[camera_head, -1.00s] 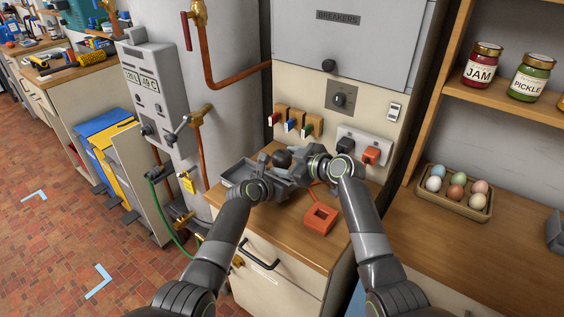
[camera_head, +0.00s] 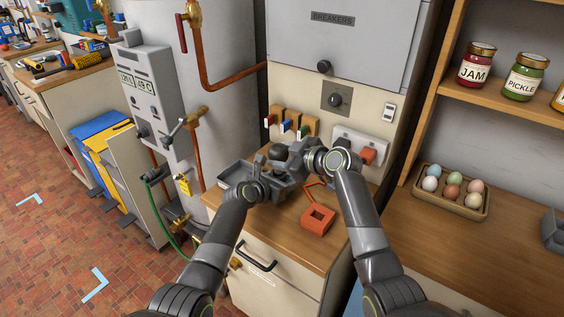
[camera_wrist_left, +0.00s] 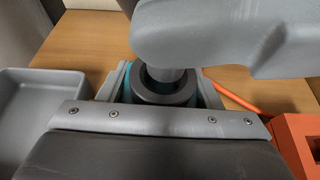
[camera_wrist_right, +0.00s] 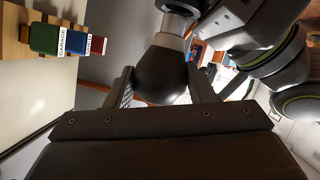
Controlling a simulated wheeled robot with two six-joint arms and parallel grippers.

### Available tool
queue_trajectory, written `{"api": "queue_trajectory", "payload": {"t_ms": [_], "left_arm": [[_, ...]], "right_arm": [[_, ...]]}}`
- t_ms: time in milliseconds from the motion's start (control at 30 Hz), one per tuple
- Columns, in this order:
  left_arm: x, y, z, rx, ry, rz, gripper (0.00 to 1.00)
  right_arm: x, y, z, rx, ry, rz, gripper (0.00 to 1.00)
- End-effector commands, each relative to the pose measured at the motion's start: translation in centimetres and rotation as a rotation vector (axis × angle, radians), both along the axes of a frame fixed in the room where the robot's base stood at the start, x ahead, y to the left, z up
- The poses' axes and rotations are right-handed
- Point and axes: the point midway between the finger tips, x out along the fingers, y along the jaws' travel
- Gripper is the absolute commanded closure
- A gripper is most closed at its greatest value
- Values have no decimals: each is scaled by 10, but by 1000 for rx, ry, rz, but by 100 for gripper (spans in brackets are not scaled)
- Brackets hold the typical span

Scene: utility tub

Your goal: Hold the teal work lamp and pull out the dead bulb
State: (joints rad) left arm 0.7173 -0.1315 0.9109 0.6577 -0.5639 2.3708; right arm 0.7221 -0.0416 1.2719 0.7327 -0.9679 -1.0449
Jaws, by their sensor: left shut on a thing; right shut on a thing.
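The teal work lamp (camera_wrist_left: 190,93) shows in the left wrist view as a teal body with a dark round collar. My left gripper (camera_head: 268,178) is shut on it, one finger on each side of the collar. The dead bulb (camera_wrist_right: 160,72) is dark and rounded with a metal base. My right gripper (camera_head: 292,158) is shut on its dark glass, above the lamp. In the head view the bulb (camera_head: 277,152) shows as a dark knob. In the left wrist view its metal base lines up with the collar; I cannot tell how deep it sits.
A grey tray (camera_head: 233,174) lies on the wooden counter left of the lamp. An orange square block (camera_head: 318,219) with a cord stands at the right front. Sockets with an orange plug (camera_head: 367,155) and coloured tags (camera_head: 287,126) are on the wall behind. An egg tray (camera_head: 455,199) is farther right.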

Motion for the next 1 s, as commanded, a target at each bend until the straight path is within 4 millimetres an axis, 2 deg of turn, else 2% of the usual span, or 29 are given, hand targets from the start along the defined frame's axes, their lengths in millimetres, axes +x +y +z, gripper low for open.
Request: {"api": "queue_trajectory", "payload": {"t_ms": [33,100,300,500,733,767,933,1000], "left_arm": [[0,0,0,1,1,1,78],[0,0,0,2,0,1,78],[0,0,0,1,0,0,78],[0,0,-1,1,0,0,78],[0,0,-1,1,0,0,78],[0,0,-1,1,0,0,38],[0,0,-1,1,1,0,17],[0,0,-1,1,1,0,17]], "right_arm": [[1,0,13,-2,-7,1,73],[1,0,28,-1,-6,0,73],[1,0,63,-3,-3,1,73],[0,0,77,-1,0,0,73],[0,0,77,-1,1,0,73],[0,0,77,-1,1,0,73],[0,0,77,-1,1,0,73],[0,0,76,-1,1,0,73]]}}
